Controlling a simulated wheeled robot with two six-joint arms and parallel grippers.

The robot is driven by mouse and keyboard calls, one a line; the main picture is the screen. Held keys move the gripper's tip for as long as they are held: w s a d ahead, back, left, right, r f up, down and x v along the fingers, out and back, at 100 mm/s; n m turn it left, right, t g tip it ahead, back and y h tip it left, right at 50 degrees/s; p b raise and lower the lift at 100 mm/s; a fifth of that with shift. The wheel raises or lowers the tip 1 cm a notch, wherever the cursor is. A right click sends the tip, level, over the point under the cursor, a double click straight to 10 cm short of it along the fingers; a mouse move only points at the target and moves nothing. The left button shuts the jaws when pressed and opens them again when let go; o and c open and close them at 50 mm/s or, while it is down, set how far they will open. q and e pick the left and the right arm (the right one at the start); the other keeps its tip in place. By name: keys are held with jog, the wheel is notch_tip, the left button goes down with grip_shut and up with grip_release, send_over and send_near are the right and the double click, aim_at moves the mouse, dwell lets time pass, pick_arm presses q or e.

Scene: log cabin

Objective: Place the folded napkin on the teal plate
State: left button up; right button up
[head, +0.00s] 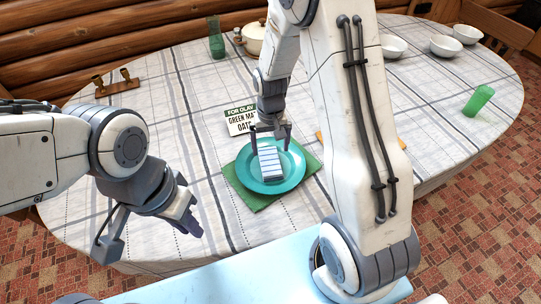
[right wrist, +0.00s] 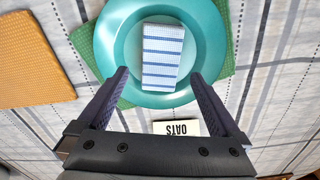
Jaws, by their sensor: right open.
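The folded napkin (head: 269,162), white with blue stripes, lies on the teal plate (head: 294,178), within its rim. In the right wrist view the napkin (right wrist: 162,57) rests in the plate's middle, and the teal plate (right wrist: 213,45) shows around it. My right gripper (head: 270,147) is over the plate at the napkin's far end. In the right wrist view its fingers (right wrist: 158,75) are spread wide, with nothing between their tips touching them. My left gripper (head: 190,222) hangs empty at the table's near left, far from the plate; its jaw opening is unclear.
A green mat (head: 240,189) lies under the plate. A printed card (head: 238,120) stands behind it. An orange cloth (right wrist: 30,60) lies beside the mat. The left tabletop is mostly clear.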

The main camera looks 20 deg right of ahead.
aim_at(271, 161)
jog(key=s+a+r+n, duration=0.4)
jog(key=s+a+r, duration=0.4)
jog(key=a+r, duration=0.3)
jog(key=s+a+r+n, duration=0.1)
jog(key=s+r+n, duration=0.1)
jog(key=s, duration=0.6)
jog(key=s+a+r+n+y, duration=0.1)
jog(key=s+a+r+n, duration=0.1)
jog(key=s, duration=0.5)
jog(key=shift+s+r+n, duration=0.4)
jog(key=shift+n, duration=0.3)
